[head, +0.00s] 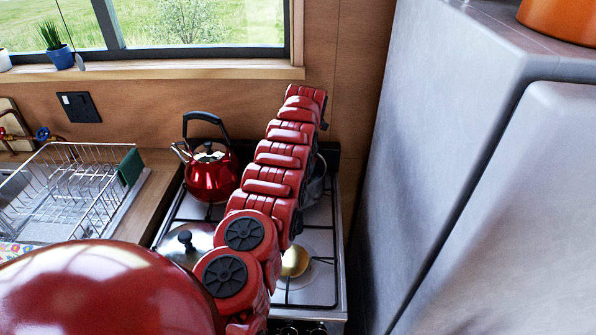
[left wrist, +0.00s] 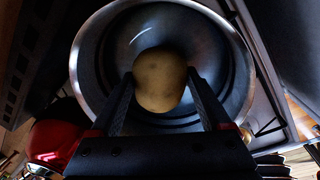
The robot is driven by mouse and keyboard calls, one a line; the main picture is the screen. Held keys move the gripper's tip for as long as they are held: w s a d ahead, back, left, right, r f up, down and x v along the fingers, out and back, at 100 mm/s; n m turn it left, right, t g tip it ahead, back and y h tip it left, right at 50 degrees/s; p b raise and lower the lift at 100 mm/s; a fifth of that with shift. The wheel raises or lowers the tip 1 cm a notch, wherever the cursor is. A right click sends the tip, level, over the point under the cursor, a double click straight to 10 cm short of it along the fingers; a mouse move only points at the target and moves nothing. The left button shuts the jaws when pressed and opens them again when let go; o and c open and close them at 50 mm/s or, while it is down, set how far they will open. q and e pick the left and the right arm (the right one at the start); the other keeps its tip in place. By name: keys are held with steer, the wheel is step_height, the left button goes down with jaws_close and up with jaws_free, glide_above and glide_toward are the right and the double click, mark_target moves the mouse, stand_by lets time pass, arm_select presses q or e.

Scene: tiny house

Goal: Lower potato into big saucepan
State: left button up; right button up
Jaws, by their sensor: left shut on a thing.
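In the left wrist view my left gripper (left wrist: 161,78) is shut on the potato (left wrist: 159,92), with one finger on each side of it. The big saucepan (left wrist: 86,62) opens behind the potato, its metal rim ringing it, and the potato appears inside the rim's outline. I cannot tell how deep it is or whether it touches the bottom. In the head view my red arm reaches over the stove and hides the gripper and the potato. A grey edge of the saucepan (head: 317,186) shows just right of the arm. My right gripper is out of view.
A red kettle (head: 210,178) stands on the stove left of my arm, and a lidded pot (head: 196,240) sits nearer. A brass burner (head: 294,262) is bare at the front right. A tall grey fridge (head: 455,150) stands close on the right. A dish rack (head: 75,185) is at the left.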

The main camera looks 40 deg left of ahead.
arm_select(q)
steer(key=shift+f+b, duration=1.05)
steer(key=shift+f, duration=0.05)
stand_by(0.3)
steer(key=o, duration=1.3)
steer(key=shift+o, duration=0.2)
steer(key=shift+r, duration=0.1)
